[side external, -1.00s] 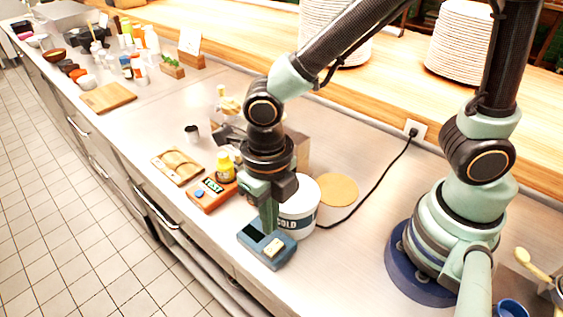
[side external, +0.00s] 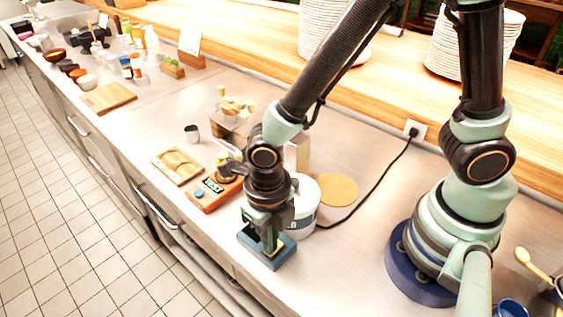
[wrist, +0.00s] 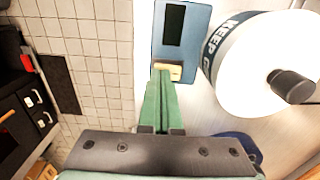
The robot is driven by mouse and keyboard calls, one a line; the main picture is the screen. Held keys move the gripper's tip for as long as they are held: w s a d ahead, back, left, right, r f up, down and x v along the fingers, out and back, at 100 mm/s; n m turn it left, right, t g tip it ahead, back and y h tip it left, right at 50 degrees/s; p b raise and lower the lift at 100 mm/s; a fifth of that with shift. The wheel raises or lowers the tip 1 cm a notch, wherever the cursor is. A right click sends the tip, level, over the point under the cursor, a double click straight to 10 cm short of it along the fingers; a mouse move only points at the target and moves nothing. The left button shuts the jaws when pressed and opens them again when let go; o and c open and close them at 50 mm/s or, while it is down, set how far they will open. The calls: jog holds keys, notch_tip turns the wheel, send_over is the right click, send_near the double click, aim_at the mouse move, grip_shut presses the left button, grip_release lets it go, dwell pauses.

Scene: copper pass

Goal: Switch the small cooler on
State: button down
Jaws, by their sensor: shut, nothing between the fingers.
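The small cooler is a white round tub (side external: 305,208) with a dark label band, and its white top (wrist: 262,75) fills the right of the wrist view. A blue control box (side external: 281,259) sits beside it near the counter's front edge. The box (wrist: 194,30) carries a dark slot or window (wrist: 174,25) and a cream switch (wrist: 174,73). My gripper (wrist: 160,78) is shut and empty, its green fingertips at the switch's near edge. In the side view my gripper (side external: 270,246) is low over the box. I cannot tell whether it touches the switch or which way the switch is set.
A round tan disc (side external: 338,189) lies behind the cooler. A black cable (side external: 375,172) runs to the wall socket (side external: 413,131). The counter's front edge is close to the box.

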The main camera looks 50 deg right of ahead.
jog(key=shift+a+f, duration=0.25)
jog(key=shift+f, duration=0.3)
jog(key=shift+s+d, duration=0.1)
jog(key=shift+d, duration=0.1)
jog(key=shift+d+r, duration=0.1)
jog(key=shift+d, duration=0.6)
jog(key=shift+r, duration=0.15)
notch_tip(320, 180, up, 15)
jog(key=a, duration=0.1)
jog(key=shift+a+f, duration=0.2)
jog(key=shift+a, duration=0.1)
jog(key=shift+d, duration=0.1)
